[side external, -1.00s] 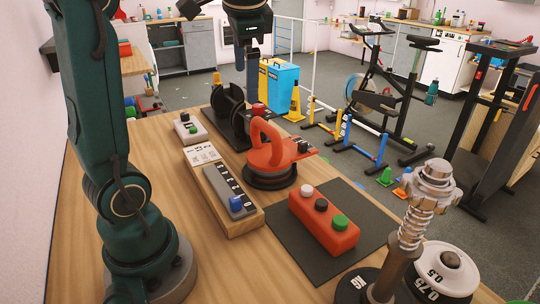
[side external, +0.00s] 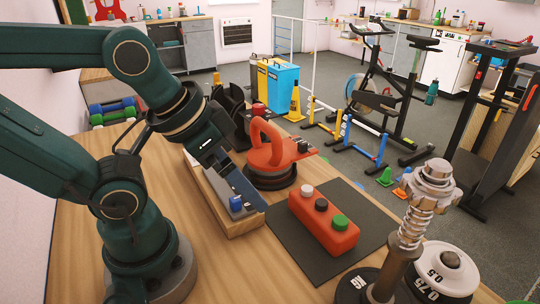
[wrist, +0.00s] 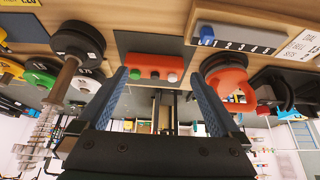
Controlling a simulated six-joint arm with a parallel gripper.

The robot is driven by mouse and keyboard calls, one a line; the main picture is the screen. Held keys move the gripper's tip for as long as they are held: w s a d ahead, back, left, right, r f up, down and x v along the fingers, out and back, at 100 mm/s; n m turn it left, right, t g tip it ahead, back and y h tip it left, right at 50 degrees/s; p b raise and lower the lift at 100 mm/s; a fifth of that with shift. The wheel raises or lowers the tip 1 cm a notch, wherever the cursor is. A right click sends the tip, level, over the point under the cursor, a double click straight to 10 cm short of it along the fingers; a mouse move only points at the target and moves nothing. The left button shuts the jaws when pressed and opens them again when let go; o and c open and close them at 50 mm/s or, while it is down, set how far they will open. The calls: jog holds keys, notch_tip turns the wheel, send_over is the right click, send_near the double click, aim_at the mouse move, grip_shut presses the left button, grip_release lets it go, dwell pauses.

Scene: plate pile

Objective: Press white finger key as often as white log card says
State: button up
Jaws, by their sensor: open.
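A red box (side external: 322,225) on a dark mat carries a white key (side external: 307,190), a black key and a green key. The white key also shows in the wrist view (wrist: 173,78). A white card (wrist: 303,46) lies at the end of a wooden board at the upper right of the wrist view; its writing is upside down and cut off. In the side view my arm hides most of it. My gripper (wrist: 160,79) is open and empty. In the side view it hangs over the wooden board, left of the red box and apart from the white key.
The wooden board (side external: 243,228) has a numbered strip with a blue slider (side external: 236,204). A red-handled suction lifter (side external: 270,150) stands behind the red box. The dark mat (side external: 372,220) is clear around the box.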

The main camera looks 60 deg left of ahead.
jog(key=shift+c, duration=0.3)
grip_shut()
dwell(1.3)
